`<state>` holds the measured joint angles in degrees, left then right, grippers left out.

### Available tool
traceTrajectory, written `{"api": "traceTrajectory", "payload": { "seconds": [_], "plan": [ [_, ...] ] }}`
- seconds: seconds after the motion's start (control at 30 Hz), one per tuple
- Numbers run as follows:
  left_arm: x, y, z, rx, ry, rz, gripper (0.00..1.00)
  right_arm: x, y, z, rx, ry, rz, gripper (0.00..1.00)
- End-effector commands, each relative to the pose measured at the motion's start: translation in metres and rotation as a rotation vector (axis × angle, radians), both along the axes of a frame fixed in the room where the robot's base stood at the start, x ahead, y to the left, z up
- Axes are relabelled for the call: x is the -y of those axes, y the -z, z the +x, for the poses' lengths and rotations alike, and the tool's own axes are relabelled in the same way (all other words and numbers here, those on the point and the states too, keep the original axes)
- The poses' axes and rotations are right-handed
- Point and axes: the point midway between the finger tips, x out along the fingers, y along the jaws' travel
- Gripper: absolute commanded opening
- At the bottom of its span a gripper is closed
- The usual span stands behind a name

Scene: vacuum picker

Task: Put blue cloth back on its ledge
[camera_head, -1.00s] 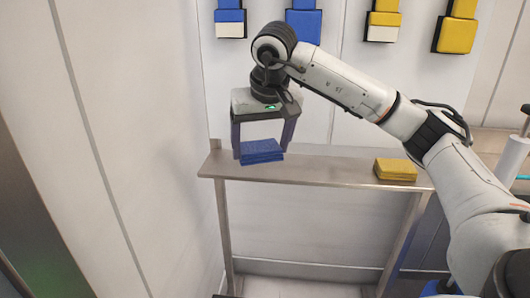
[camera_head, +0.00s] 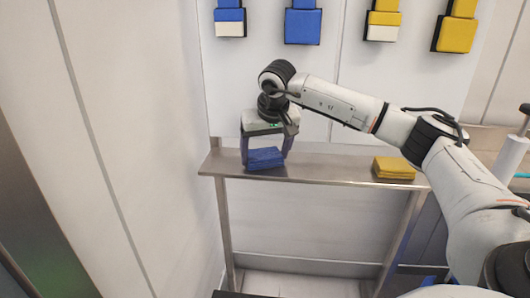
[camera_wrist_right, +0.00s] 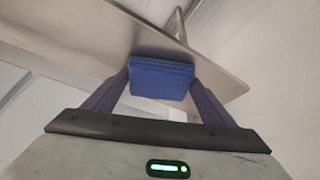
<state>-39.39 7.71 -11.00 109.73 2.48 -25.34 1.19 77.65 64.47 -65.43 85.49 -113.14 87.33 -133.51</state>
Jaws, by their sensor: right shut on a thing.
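The blue cloth (camera_head: 265,159) is a flat folded stack. It is held at the left end of the steel ledge (camera_head: 330,170); I cannot tell whether it touches the surface. My right gripper (camera_head: 267,156) comes down from above, shut on the cloth with one finger on each side. The right wrist view shows the cloth (camera_wrist_right: 161,78) between the two fingers, with the ledge (camera_wrist_right: 100,40) beyond it. My left gripper is not in view.
A folded yellow cloth (camera_head: 394,168) lies on the ledge further right. Blue and yellow items, such as the blue one (camera_head: 303,27), hang on the wall panel above. The ledge is clear between the two cloths.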

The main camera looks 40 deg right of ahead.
Motion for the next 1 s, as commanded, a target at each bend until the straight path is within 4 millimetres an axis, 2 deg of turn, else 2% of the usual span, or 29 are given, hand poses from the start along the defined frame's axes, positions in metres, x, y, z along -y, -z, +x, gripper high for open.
{"api": "traceTrajectory", "payload": {
  "seconds": [0.3,0.33,0.4,0.43,0.77,0.87,1.0],
  "plan": [
    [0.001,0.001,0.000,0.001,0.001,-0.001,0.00,0.000,0.004,0.000,-0.001,0.000,0.000,0.53],
    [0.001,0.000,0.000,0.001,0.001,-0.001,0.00,0.000,0.003,0.000,-0.001,0.000,0.000,0.82],
    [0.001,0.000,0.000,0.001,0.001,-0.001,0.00,0.000,0.003,0.000,-0.001,0.000,0.000,0.94],
    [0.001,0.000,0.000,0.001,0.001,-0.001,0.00,0.000,0.003,0.000,-0.001,0.000,0.000,0.96],
    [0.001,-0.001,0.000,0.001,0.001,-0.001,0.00,0.000,-0.001,0.000,0.000,0.000,0.001,0.96],
    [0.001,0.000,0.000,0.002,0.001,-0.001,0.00,-0.002,-0.010,-0.003,0.002,-0.001,0.001,0.96],
    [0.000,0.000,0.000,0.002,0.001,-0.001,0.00,-0.007,-0.036,-0.012,0.004,-0.001,0.001,0.96]
  ]
}}
